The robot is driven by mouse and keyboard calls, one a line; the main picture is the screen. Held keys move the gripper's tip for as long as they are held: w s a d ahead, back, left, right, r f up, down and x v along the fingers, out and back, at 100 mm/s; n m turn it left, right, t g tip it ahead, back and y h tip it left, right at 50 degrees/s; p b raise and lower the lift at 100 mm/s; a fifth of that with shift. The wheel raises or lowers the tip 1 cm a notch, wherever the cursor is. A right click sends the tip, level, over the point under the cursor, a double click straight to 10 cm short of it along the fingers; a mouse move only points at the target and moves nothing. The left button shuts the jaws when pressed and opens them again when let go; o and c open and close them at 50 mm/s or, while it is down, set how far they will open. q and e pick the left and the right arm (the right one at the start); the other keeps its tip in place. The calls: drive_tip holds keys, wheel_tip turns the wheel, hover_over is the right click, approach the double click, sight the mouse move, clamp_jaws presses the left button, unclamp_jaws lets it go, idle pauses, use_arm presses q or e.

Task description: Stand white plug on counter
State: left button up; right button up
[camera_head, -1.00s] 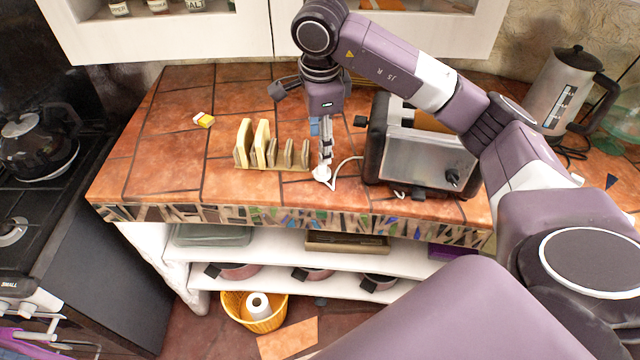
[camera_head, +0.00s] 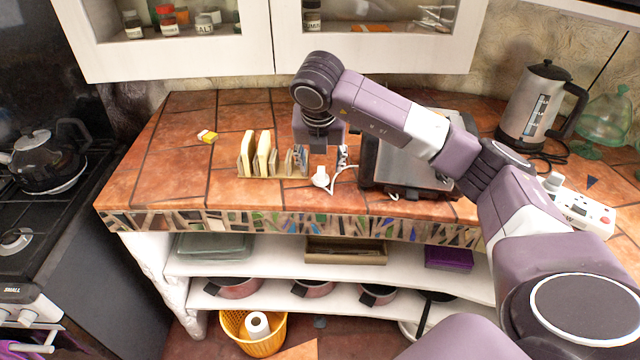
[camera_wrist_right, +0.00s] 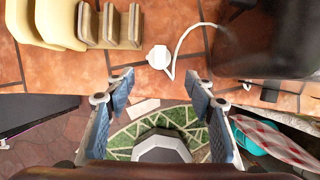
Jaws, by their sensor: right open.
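The white plug (camera_head: 320,178) is on the tiled counter (camera_head: 180,185) near its front edge, between the toast rack and the toaster. It appears to stand upright, its narrow part up, with its white cord running off to the right. It also shows in the right wrist view (camera_wrist_right: 158,57), just beyond the fingertips and between their lines. My right gripper (camera_head: 321,158) is open and empty, above and behind the plug in the head view. Its two blue-padded fingers (camera_wrist_right: 161,84) are wide apart and clear of the plug. My left gripper is in neither view.
The toast rack (camera_head: 270,174) with bread stands close left of the plug. The toaster (camera_head: 402,172) is close on the right. A kettle (camera_head: 535,105) stands at the back right. The left counter is mostly clear.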

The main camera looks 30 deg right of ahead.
sight(320, 175)
drive_tip(key=p+x, duration=0.2)
drive_tip(key=x, duration=0.5)
drive_tip(key=shift+f+p, duration=0.15)
drive_tip(key=shift+p, duration=0.15)
drive_tip(key=shift+w+f, duration=0.15)
drive_tip(key=shift+f, duration=0.15)
drive_tip(key=shift+c, duration=0.6)
clamp_jaws()
drive_tip(key=shift+r, duration=0.15)
